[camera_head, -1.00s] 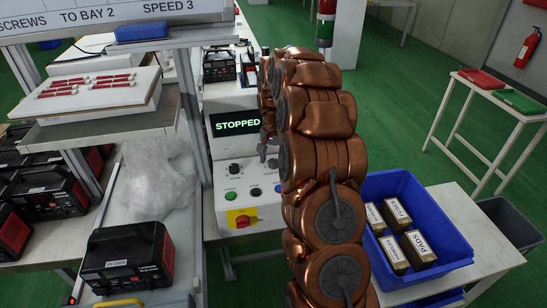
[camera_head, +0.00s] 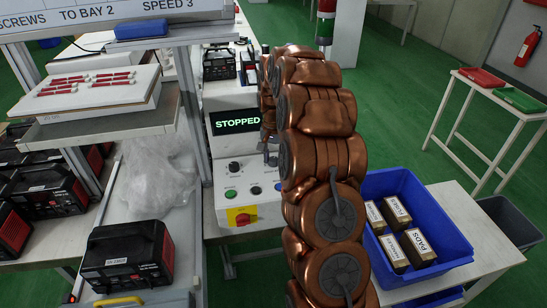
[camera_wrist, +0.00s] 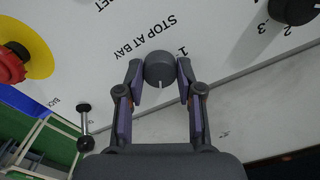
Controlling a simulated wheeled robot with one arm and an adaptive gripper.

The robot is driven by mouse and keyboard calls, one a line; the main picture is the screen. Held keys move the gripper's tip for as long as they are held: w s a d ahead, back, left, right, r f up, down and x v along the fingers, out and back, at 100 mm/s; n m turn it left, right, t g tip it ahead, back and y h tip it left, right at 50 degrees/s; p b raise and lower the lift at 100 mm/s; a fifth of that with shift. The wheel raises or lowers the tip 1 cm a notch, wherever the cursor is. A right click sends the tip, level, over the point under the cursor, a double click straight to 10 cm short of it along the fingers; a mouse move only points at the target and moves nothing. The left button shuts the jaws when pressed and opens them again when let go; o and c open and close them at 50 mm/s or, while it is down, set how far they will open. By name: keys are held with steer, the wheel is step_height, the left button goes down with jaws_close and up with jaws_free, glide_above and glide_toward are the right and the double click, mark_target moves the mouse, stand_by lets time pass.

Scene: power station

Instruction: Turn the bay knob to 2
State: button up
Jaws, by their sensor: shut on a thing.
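The bay knob (camera_wrist: 159,68) is a dark round knob on the white panel, next to the printed words STOP AT BAY and a 1. A pale mark on it points toward the bottom of the wrist picture. My gripper (camera_wrist: 161,82) has one finger on each side of the knob and is shut on it. In the head view my gripper (camera_head: 271,157) is a small grey shape at the control panel (camera_head: 250,176), mostly behind my copper arm, and the bay knob cannot be made out. The sign (camera_head: 110,18) reads TO BAY 2, SPEED 3.
A red stop button (camera_wrist: 10,65) on a yellow disc and another dark knob (camera_wrist: 293,10) with a 2 and 3 are on the panel. The display (camera_head: 237,122) reads STOPPED. A blue crate (camera_head: 440,240) with boxes stands right of my arm.

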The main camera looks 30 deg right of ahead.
steer(key=shift+f+n+b, duration=0.15)
steer(key=shift+n+b, duration=0.15)
steer(key=shift+b, duration=0.05)
steer(key=shift+f+n+b, duration=0.15)
steer(key=shift+n+b, duration=0.75)
steer(key=shift+b, duration=0.15)
steer(key=shift+n+b, duration=0.75)
steer(key=shift+n, duration=0.25)
steer(key=n+b, duration=0.1)
steer(key=n, duration=0.2)
steer(key=shift+b, duration=0.4)
steer(key=shift+r+n+b, duration=0.2)
steer(key=shift+n+b, duration=0.35)
steer(key=shift+n, duration=1.55)
steer(key=o, duration=1.2)
